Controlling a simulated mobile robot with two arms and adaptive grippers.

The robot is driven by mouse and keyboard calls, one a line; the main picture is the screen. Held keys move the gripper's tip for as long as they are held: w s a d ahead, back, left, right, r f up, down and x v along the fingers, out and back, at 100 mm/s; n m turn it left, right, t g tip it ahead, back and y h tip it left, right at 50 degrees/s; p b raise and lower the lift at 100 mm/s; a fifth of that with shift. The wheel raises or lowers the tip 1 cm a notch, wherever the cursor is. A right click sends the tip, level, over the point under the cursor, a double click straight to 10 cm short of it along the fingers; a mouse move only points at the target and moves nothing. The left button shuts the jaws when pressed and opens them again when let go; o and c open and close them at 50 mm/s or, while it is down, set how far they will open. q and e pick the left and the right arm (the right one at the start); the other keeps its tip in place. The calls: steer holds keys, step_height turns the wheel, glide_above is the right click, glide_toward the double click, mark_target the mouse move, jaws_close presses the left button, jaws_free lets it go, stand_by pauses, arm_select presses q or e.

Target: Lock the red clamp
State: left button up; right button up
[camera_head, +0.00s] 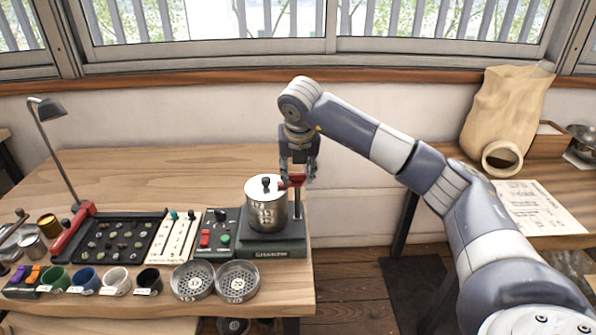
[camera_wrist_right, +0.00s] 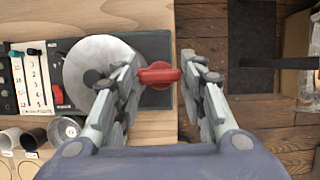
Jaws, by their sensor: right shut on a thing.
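The red clamp (camera_head: 292,181) is a small red handle at the right side of the metal canister (camera_head: 267,212). It also shows in the right wrist view (camera_wrist_right: 158,75), sticking out from the canister's lid edge. My right gripper (camera_head: 299,178) points down at the canister's right side. My left gripper is not in view.
The canister stands on a dark green base (camera_head: 266,246) at the table's right edge. To its left are a control box (camera_head: 216,232), a slider panel (camera_head: 180,236) and a black bean tray (camera_head: 111,240). Cups and round sieves (camera_head: 238,281) line the front. Beyond the right edge is open floor.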

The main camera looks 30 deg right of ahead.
steer(key=shift+m, duration=0.3)
steer(key=o, duration=1.1)
steer(key=shift+c, duration=0.2)
steer(key=shift+r, duration=0.1)
steer(key=v, duration=1.1)
steer(key=shift+a+r, duration=0.15)
steer(key=shift+r, duration=0.2)
